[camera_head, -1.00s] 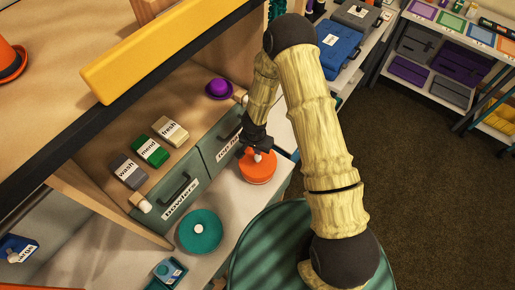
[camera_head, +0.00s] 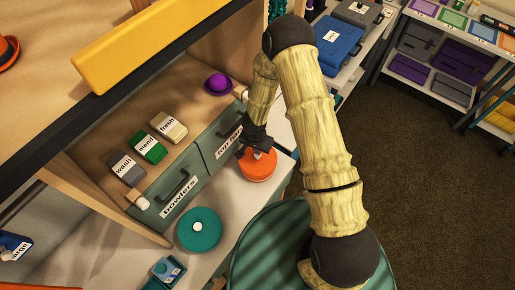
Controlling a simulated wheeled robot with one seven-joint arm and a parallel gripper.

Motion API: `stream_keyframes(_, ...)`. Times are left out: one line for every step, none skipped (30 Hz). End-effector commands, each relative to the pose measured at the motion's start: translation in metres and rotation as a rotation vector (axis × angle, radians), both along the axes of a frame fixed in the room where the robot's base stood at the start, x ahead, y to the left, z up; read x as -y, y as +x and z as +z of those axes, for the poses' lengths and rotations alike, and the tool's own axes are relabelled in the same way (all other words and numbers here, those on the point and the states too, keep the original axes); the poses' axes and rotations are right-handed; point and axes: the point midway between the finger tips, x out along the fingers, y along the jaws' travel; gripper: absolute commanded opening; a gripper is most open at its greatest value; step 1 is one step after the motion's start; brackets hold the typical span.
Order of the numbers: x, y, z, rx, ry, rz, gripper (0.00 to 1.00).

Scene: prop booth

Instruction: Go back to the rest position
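My arm reaches from the lower right up and over to the left, and its dark gripper (camera_head: 256,150) points down at the orange round lidded tin (camera_head: 258,168) on the pale counter. The gripper is at the white knob on top of the orange tin. I cannot tell whether the fingers close on the knob or stand around it, as they are small and dark here. The tin rests on the counter in front of the drawer with the partly hidden label.
A teal round tin (camera_head: 199,229) stands left of the orange one. Behind are the "Bowlers" drawer (camera_head: 168,197), blocks labelled wash (camera_head: 126,169), mend (camera_head: 149,147) and fresh (camera_head: 169,127), and a purple hat (camera_head: 219,84). A yellow beam (camera_head: 150,45) crosses above. The dark floor (camera_head: 430,180) at right is clear.

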Motion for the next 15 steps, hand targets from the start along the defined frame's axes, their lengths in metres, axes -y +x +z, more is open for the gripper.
stream_keyframes(0.0,0.0,-0.0023,0.0,0.0,0.0,0.0)
stream_keyframes(0.0,0.0,-0.0031,0.0,0.0,0.0,0.0)
stream_keyframes(0.0,-0.0001,-0.004,0.0,0.0,0.0,0.0)
stream_keyframes(-0.0001,-0.0001,-0.0048,0.0,0.0,0.001,0.0)
stream_keyframes(-0.0001,-0.0001,-0.0056,0.0,0.0,0.001,0.0)
stream_keyframes(0.0,-0.0001,-0.0066,0.0,0.0,0.001,0.0)
stream_keyframes(0.0,-0.0002,-0.0073,0.0,0.0,0.001,0.0)
stream_keyframes(-0.0001,-0.0001,-0.008,0.0,0.0,0.001,0.0)
stream_keyframes(0.0,0.0,-0.0074,0.0,0.0,0.001,0.0)
stream_keyframes(0.0,0.0,-0.0071,0.0,0.0,0.001,0.0)
stream_keyframes(0.0,-0.0001,-0.007,0.0,0.0,0.001,0.0)
stream_keyframes(0.0,-0.0002,-0.0071,0.0,0.0,0.001,0.0)
stream_keyframes(0.0,-0.0002,-0.0071,0.0,0.0,0.001,0.0)
stream_keyframes(0.0,-0.0002,-0.0071,0.0,0.0,0.001,0.0)
stream_keyframes(0.0,-0.0003,-0.0071,-0.001,0.0,0.001,0.0)
